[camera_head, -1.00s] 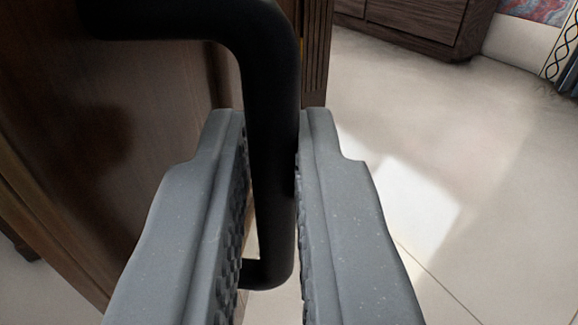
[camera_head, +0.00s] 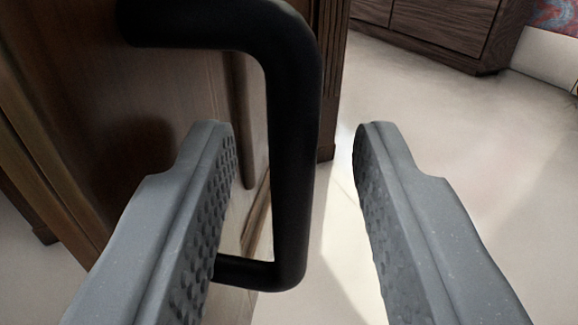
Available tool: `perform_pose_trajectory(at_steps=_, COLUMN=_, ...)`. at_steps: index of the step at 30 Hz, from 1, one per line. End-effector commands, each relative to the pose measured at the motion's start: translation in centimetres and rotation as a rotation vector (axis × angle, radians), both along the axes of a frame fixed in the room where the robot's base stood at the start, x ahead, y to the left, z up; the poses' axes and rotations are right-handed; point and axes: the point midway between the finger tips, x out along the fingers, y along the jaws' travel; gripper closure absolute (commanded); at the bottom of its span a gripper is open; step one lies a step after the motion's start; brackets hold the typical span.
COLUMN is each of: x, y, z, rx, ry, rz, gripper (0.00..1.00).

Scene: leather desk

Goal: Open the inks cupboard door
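A black bar handle (camera_head: 292,150) is fixed to the brown wooden cupboard door (camera_head: 75,85) at the left in the camera_head view. My gripper (camera_head: 293,130) is open, with one grey finger on each side of the handle's upright bar. The door stands at an angle to the cupboard's fluted edge (camera_head: 330,75), and a strip of light floor shows below the handle. The cupboard's inside is hidden.
Pale floor (camera_head: 440,130) lies open to the right. A dark wooden drawer unit (camera_head: 440,25) stands at the back right, with a patterned red and blue surface (camera_head: 553,17) beyond it.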

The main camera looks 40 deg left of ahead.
Motion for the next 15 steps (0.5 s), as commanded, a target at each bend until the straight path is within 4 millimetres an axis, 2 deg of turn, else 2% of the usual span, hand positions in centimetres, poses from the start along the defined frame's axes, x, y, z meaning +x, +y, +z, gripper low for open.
perform_pose_trajectory(at_steps=8, x=-0.3, y=-0.4, z=0.0, rx=-0.001, ry=0.001, rz=-0.003, gripper=0.67)
perform_pose_trajectory(at_steps=15, x=-2.8, y=-2.8, z=0.0, rx=0.000, ry=0.000, rz=-0.006, gripper=0.67)
